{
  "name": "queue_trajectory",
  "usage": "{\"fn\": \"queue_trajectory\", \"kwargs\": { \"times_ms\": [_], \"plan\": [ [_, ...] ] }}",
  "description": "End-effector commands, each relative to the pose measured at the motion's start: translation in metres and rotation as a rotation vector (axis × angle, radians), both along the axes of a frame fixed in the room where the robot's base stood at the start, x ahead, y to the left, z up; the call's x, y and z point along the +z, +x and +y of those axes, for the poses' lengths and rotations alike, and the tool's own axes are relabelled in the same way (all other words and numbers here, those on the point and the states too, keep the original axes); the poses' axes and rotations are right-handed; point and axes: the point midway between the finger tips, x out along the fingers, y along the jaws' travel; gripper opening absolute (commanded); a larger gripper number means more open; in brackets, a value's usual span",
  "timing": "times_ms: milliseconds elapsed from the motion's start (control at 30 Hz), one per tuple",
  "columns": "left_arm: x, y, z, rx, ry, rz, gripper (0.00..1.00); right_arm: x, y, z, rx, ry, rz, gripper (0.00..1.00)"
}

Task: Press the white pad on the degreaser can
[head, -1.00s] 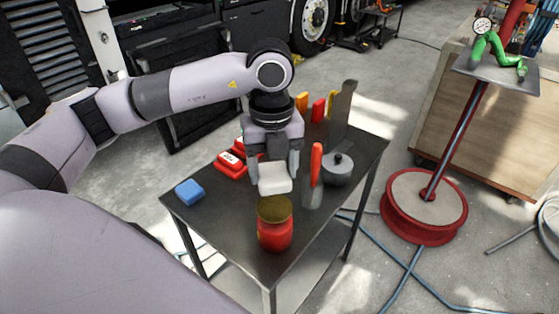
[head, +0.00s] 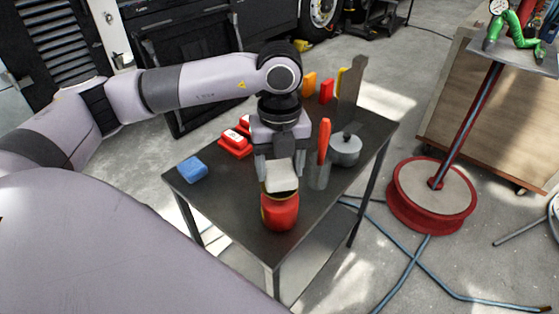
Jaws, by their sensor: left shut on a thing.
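My left gripper (head: 281,169) points down over the table and is shut on the white pad (head: 282,178). The pad sits between its two fingers. The red degreaser can (head: 279,213) stands upright near the table's front edge, directly below the pad. The pad hides most of the can's top, with a dark strip of it showing under the pad's front edge. The pad is at the can's top; I cannot tell whether they touch. My right gripper is not in view.
On the dark table (head: 225,203) are a blue block (head: 192,169), red boxes (head: 235,145), a red-handled tool (head: 324,142) close right of the can, and a grey lidded pot (head: 345,149). Several coloured upright pieces stand at the back. A red-rimmed stand (head: 432,195) is on the floor at right.

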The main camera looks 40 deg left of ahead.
Motion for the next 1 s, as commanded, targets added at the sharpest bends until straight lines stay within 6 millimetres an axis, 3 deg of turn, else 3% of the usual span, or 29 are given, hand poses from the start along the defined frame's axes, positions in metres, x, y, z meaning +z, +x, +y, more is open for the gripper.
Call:
{"fn": "queue_trajectory", "kwargs": {
  "times_ms": [1000],
  "plan": [
    [-0.0047, 0.0001, -0.0002, 0.000, 0.000, 0.000, 0.38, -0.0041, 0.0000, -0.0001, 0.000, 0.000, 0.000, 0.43]
  ]
}}
